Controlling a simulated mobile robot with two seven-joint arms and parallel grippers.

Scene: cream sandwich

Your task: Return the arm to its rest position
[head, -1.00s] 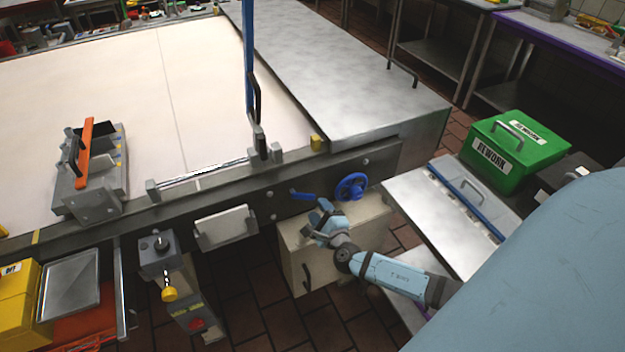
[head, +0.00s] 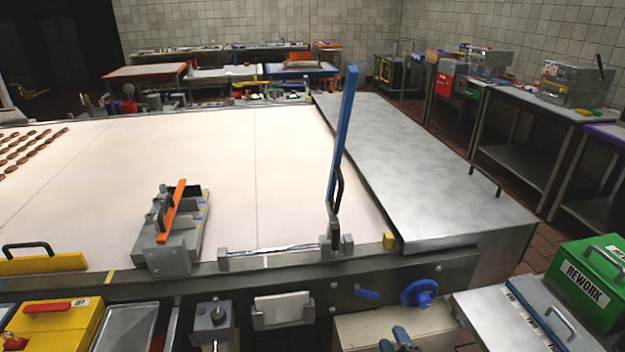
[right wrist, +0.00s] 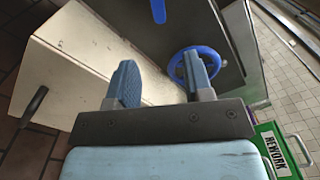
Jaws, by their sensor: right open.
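My right gripper (right wrist: 160,85) is open and empty in the right wrist view, its two blue fingers spread apart. In the head view only the tip of my right gripper (head: 397,340) shows at the bottom edge, below the blue handwheel (head: 419,293). The handwheel also shows in the right wrist view (right wrist: 178,66), behind the right-hand finger; I cannot tell the gap between them. A cream cabinet (right wrist: 75,60) lies beyond the fingers. My left gripper is not in view.
A long pale belt table (head: 270,180) with a steel cover (head: 420,170) fills the middle. A blue upright bar (head: 342,150) stands at its front edge. A green REWORK box (head: 590,285) is at right. Brown biscuits (head: 25,150) lie far left.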

